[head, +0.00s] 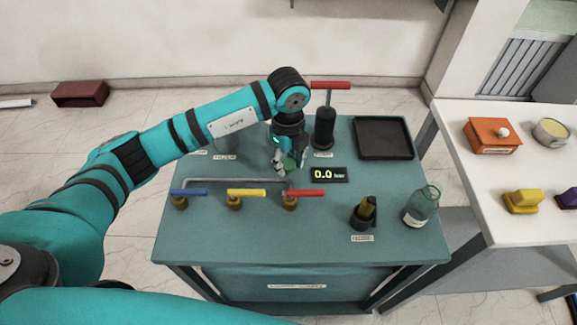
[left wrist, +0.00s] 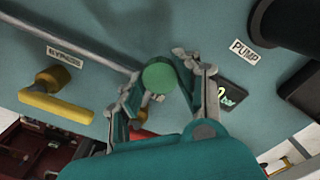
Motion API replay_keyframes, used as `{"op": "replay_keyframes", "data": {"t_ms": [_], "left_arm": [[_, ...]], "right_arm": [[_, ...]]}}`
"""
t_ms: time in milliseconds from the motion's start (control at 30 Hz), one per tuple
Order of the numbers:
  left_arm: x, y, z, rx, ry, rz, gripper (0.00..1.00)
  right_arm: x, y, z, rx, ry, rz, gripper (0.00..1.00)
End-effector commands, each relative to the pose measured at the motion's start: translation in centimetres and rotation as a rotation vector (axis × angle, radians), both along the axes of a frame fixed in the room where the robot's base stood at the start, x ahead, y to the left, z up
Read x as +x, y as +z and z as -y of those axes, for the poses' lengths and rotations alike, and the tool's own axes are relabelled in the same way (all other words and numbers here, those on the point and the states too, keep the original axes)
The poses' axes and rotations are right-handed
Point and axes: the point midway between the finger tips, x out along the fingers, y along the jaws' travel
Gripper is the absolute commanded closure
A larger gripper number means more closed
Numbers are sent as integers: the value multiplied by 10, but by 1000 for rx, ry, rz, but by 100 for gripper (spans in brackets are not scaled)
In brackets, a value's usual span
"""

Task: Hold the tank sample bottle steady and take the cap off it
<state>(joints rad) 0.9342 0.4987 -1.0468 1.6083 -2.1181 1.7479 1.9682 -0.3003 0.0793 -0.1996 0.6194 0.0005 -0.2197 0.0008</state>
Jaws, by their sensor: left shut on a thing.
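The tank sample bottle (head: 421,205), clear greenish glass with a white label, stands at the right front of the teal table. No cap shows on its neck in the head view. My left gripper (head: 286,165) is above the middle of the table, well left of the bottle and apart from it. In the left wrist view, my left gripper (left wrist: 160,80) is shut on a round green piece (left wrist: 159,77), which looks like the cap. My right gripper is not in view.
The teal table (head: 320,245) carries blue, yellow and red valve handles (head: 305,193), a display reading 0.0 (head: 328,174), a black pump (head: 325,128) with a red handle, a black tray (head: 384,138) and a hose holder (head: 363,214). A white table (head: 500,220) stands at right.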

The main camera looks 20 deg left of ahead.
Motion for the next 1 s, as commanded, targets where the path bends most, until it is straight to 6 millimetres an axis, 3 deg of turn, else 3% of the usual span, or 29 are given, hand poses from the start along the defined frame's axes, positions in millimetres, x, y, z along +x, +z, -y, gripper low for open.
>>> {"op": "replay_keyframes", "data": {"t_ms": [200,733,767,900,1000], "left_arm": [[-1,-28,0,1,0,-2,100],[-1,-40,0,1,0,-2,100],[-1,-39,0,1,0,-3,63],[-2,-40,0,3,0,-5,45],[-2,-40,0,3,0,-5,44]], "right_arm": [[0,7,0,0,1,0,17],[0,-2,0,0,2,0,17],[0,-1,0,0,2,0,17],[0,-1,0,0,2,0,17],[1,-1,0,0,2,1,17]]}}
